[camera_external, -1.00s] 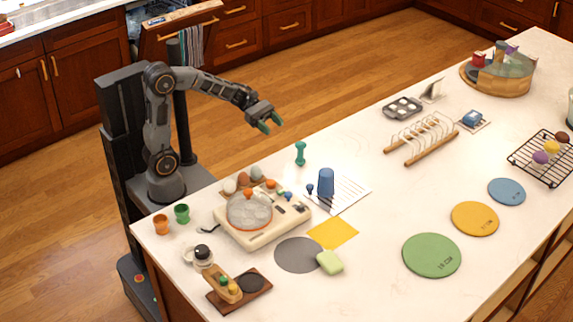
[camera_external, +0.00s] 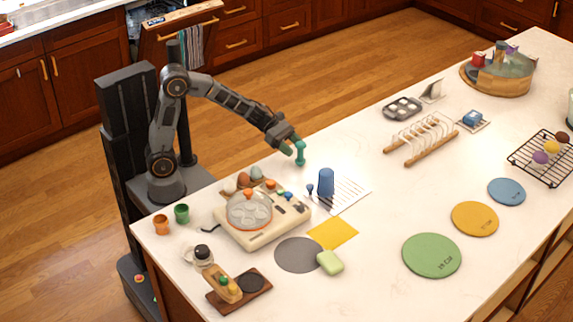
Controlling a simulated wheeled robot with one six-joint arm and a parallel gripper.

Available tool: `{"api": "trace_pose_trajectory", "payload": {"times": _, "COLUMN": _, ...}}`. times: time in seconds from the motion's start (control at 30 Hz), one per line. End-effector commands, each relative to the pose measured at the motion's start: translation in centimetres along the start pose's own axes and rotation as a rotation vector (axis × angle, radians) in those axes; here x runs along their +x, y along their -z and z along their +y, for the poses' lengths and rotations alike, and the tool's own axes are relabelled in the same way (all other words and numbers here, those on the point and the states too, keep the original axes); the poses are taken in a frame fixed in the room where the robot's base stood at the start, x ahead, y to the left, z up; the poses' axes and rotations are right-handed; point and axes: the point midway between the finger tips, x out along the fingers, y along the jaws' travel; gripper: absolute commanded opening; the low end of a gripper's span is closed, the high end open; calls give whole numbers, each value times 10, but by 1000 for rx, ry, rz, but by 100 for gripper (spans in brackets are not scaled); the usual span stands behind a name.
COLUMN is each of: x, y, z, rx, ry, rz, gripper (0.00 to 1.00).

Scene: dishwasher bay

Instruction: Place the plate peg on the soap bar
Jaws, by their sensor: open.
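The teal peg (camera_external: 300,155), dumbbell-shaped and apparently the plate peg, stands upright near the counter's edge closest to my arm. My gripper (camera_external: 293,147) is open at the peg's upper part. The fingers overlap the peg in this view, so I cannot tell whether they touch it or straddle it. The pale green soap bar (camera_external: 330,262) lies at the front of the counter, beside the grey disc (camera_external: 298,255), with its top clear.
A blue cup (camera_external: 326,182) and a small blue peg (camera_external: 310,190) stand by a striped sheet (camera_external: 346,191). A cream appliance (camera_external: 262,227) and a yellow square (camera_external: 333,233) lie between the teal peg and the soap. A wooden rack (camera_external: 422,138) stands to the right.

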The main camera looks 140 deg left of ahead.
Motion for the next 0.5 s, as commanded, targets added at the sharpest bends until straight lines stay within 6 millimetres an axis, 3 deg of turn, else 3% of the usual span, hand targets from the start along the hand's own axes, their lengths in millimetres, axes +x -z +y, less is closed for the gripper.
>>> {"api": "trace_pose_trajectory", "payload": {"times": 0.2, "x": 29, "y": 0, "z": -2, "rx": 0, "ry": 2, "rz": 1, "gripper": 54}}
{"api": "trace_pose_trajectory", "payload": {"times": 0.5, "x": 38, "y": 0, "z": -2, "rx": 0, "ry": 1, "rz": 0, "gripper": 54}}
